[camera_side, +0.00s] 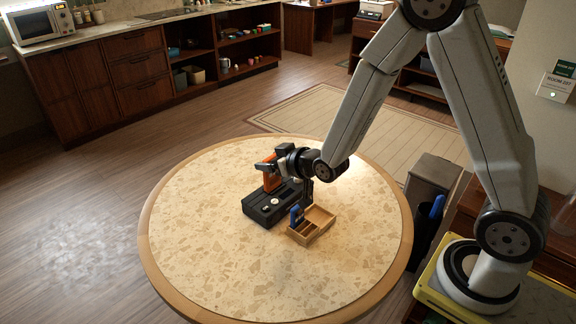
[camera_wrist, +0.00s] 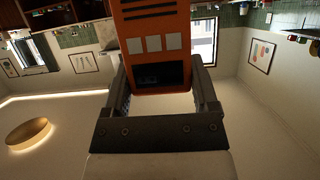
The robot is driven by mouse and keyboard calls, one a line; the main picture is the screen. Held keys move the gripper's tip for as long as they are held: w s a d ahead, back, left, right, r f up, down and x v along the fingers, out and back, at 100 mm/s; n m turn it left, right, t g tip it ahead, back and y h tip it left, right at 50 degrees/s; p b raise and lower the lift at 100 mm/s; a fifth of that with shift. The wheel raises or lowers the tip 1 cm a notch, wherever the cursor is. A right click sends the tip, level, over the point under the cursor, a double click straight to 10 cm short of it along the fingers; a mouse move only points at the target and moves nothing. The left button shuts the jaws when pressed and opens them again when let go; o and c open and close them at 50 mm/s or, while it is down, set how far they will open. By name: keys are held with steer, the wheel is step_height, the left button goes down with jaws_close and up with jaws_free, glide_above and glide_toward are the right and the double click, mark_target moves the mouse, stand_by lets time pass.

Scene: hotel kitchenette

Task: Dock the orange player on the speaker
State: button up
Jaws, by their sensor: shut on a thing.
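The orange player (camera_side: 272,181) is upright at the back of the black speaker (camera_side: 266,209), which lies on the round table. My gripper (camera_side: 268,167) is shut on the player and reaches in from the right. In the wrist view the player (camera_wrist: 153,20) is between the two fingers (camera_wrist: 164,85), showing pale square buttons and a dark panel. The player's lower end meets or sits just above the speaker's top; I cannot tell whether it is seated. The speaker is not seen in the wrist view.
A small wooden tray (camera_side: 322,217) with compartments stands close to the right of the speaker. A blue object (camera_side: 296,214) stands upright in it. The round table (camera_side: 215,265) is clear at the front and left.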

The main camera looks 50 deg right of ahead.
steer(key=shift+v, duration=2.35)
steer(key=w+d+f+m+g+h, duration=0.4)
steer(key=w+d+f+m+h, duration=0.1)
steer(key=w+f+m+h, duration=0.4)
steer(key=shift+w+d+f, duration=0.25)
steer(key=shift+w+f, duration=0.1)
steer(key=shift+w, duration=0.6)
steer(key=shift+w+h, duration=0.1)
steer(key=shift+h, duration=0.2)
steer(key=w+d+f, duration=0.1)
steer(key=w+f, duration=0.8)
steer(key=w, duration=0.4)
steer(key=shift+w+f, duration=0.15)
steer(key=shift+f, duration=0.05)
